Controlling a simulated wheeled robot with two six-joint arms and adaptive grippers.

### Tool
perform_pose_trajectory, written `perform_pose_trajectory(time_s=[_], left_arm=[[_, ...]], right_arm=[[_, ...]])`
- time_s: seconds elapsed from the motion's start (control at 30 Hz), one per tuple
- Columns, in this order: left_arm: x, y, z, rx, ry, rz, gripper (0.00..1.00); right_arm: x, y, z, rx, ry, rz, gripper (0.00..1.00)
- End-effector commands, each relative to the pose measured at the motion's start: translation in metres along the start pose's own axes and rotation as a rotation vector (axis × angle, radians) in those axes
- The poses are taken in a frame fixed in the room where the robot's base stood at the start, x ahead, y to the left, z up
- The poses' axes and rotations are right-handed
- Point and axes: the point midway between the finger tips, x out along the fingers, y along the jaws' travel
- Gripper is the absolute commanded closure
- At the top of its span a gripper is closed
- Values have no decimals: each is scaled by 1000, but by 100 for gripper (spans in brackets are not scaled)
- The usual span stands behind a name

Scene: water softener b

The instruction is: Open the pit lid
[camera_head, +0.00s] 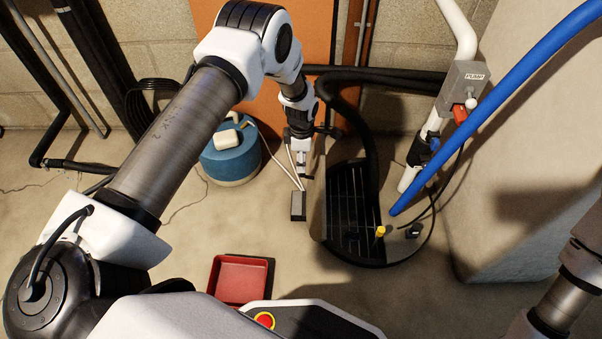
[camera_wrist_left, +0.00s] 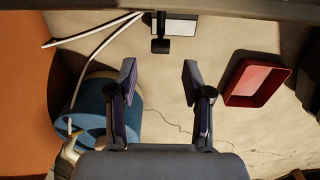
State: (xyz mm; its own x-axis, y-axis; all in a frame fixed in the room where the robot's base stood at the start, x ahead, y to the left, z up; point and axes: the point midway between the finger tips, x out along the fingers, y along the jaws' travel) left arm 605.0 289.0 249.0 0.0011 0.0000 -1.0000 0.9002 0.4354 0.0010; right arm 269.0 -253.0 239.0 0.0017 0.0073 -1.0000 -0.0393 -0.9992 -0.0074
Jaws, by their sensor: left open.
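The round pit (camera_head: 352,250) is in the floor right of centre in the head view, with dark bars showing in its open left part. A narrow pale panel, which looks like the pit lid (camera_head: 317,205), stands raised at the pit's left edge, seen nearly edge-on. My left gripper (camera_head: 303,172) points down just left of this panel. In the left wrist view my left gripper (camera_wrist_left: 158,82) has its fingers spread with nothing between them. A grey strip crosses the top of that view; I cannot tell if it is the lid's edge. My right gripper is out of view.
A small dark box (camera_head: 298,206) with white tubes lies below the left gripper. Pipes, a blue hose (camera_head: 490,105) and a pale tank (camera_head: 545,150) crowd the right. The left floor is clear.

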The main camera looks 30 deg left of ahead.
Motion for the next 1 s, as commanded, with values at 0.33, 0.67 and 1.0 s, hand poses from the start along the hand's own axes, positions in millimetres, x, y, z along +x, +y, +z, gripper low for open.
perform_pose_trajectory(time_s=[0.33,0.67,1.0], left_arm=[[51,0,0,1,0,0,50],[50,0,0,1,0,0,100],[48,-1,-23,-3,1,-3,100]], right_arm=[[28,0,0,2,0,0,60],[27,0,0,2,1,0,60],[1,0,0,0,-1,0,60]])
